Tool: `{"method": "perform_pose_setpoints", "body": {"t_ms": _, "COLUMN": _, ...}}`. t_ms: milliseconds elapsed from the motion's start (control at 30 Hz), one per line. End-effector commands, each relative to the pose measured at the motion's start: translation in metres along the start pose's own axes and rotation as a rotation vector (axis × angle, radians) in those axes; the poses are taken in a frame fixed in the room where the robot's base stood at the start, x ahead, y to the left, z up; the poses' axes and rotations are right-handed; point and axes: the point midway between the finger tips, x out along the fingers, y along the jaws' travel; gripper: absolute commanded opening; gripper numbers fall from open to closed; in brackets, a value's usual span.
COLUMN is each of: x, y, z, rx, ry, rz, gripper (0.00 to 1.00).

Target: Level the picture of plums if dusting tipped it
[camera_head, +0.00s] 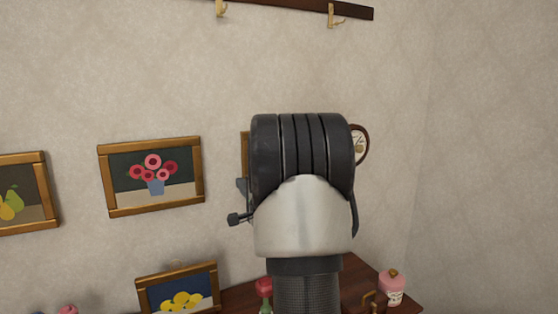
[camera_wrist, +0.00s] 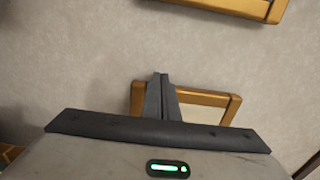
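A gold-framed picture (camera_wrist: 215,99) lies behind my gripper (camera_wrist: 160,76) in the wrist view. A dark strip and a pale area show inside its frame, but no plums are visible. My gripper's dark fingers are together and overlap the frame's upper edge; whether they touch it is unclear. In the head view my arm hides most of a framed picture (camera_head: 244,146), with only its left edge showing. I cannot tell whether that picture hangs level or whether it is the plum picture.
A flower picture (camera_head: 152,177) and a pear picture (camera_head: 24,196) hang to the left. A lemon picture (camera_head: 178,291) is lower. A round clock-like item (camera_head: 361,145), a hook rail (camera_head: 290,6) and a pink jar (camera_head: 392,288) on a wooden surface (camera_head: 400,306) are near.

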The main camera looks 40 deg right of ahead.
Motion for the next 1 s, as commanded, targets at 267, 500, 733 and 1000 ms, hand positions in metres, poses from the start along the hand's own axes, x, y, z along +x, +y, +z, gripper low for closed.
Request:
{"method": "perform_pose_setpoints", "body": {"t_ms": 267, "x": 0.000, "y": 0.000, "z": 0.005, "rx": -0.001, "ry": 0.001, "rz": -0.001, "gripper": 0.00}}
{"method": "perform_pose_setpoints", "body": {"t_ms": 500, "x": 0.000, "y": 0.001, "z": 0.015, "rx": 0.001, "ry": 0.000, "rz": 0.000, "gripper": 0.00}}
{"method": "perform_pose_setpoints", "body": {"t_ms": 733, "x": -0.002, "y": 0.000, "z": 0.020, "rx": -0.001, "ry": 0.000, "rz": 0.000, "gripper": 0.00}}
{"method": "perform_pose_setpoints", "body": {"t_ms": 1000, "x": -0.026, "y": 0.000, "z": 0.020, "rx": -0.001, "ry": 0.001, "rz": -0.001, "gripper": 0.00}}
